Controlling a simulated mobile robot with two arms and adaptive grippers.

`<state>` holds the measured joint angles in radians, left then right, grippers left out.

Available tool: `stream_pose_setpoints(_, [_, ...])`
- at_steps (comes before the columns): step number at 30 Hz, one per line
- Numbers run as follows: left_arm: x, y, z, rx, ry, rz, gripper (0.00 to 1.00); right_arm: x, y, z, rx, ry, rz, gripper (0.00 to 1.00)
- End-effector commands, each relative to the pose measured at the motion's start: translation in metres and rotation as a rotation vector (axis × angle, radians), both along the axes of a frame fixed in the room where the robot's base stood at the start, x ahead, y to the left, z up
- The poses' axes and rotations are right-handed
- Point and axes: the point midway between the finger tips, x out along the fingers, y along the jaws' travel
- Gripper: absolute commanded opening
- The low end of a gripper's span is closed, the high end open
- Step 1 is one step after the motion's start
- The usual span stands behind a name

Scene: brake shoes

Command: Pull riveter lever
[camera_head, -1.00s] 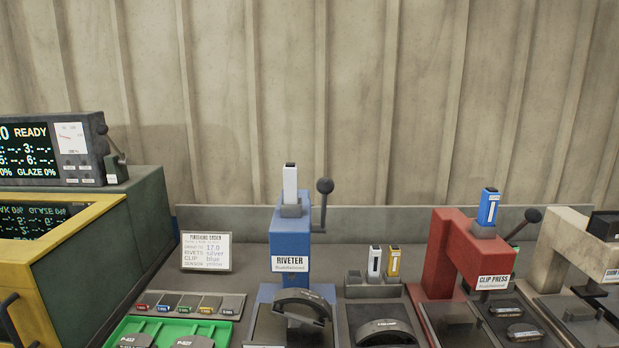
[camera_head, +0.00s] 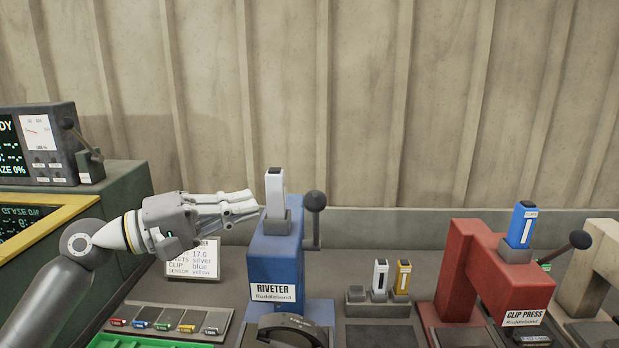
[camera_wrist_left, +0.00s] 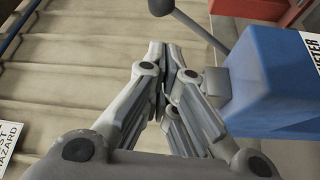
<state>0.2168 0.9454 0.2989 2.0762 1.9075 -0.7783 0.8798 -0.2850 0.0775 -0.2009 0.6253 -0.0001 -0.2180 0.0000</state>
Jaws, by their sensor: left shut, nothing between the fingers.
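The blue riveter (camera_head: 275,258) stands in the middle of the head view, with a white cartridge (camera_head: 275,190) upright in its top holder. Its lever (camera_head: 316,220) stands upright on its right side with a dark ball knob (camera_head: 315,201). My left gripper (camera_head: 256,205) is shut and empty, its fingers pointing right, just left of the white cartridge; I cannot tell whether they touch. In the left wrist view the shut fingers (camera_wrist_left: 165,50) are beside the blue riveter (camera_wrist_left: 275,85), and the lever's knob (camera_wrist_left: 160,6) is ahead at the top. A curved brake shoe (camera_head: 290,328) sits at the riveter's base.
The red clip press (camera_head: 465,265) with a blue cartridge (camera_head: 520,225) stands to the right. A small holder with white and yellow cartridges (camera_head: 402,277) is between the presses. An order card (camera_head: 193,262) stands behind my left gripper. The wall is behind.

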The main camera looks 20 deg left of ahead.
Motion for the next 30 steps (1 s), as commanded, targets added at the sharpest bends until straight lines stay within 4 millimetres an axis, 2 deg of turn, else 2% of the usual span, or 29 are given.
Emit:
stream_pose_setpoints(3, [0.0,0.001,0.004,-0.007,-0.003,0.0,0.0,0.01,-0.001,0.0,-0.001,-0.014,0.001,0.4])
stream_pose_setpoints(5, [-0.001,0.001,0.004,-0.008,-0.002,0.0,0.0,0.009,-0.002,0.0,-0.003,-0.012,0.001,0.4])
stream_pose_setpoints(12, [0.0,0.001,0.004,-0.008,-0.002,0.0,0.0,-0.027,-0.005,-0.001,-0.007,0.04,0.001,0.4])
stream_pose_setpoints(15, [0.0,0.0,0.004,-0.008,-0.002,-0.001,0.0,-0.035,-0.005,0.0,-0.008,0.052,0.001,0.4])
stream_pose_setpoints(20, [0.007,-0.007,0.007,-0.007,-0.001,-0.001,0.0,-0.028,-0.005,0.007,-0.008,0.042,0.0,0.4])
stream_pose_setpoints(26, [0.023,-0.024,0.011,-0.01,-0.003,-0.001,0.0,-0.006,-0.003,0.024,-0.004,0.007,0.0,0.4])
stream_pose_setpoints(30, [0.036,-0.039,0.013,-0.008,-0.003,-0.002,0.0,-0.005,-0.003,0.036,-0.003,0.004,0.0,0.4])
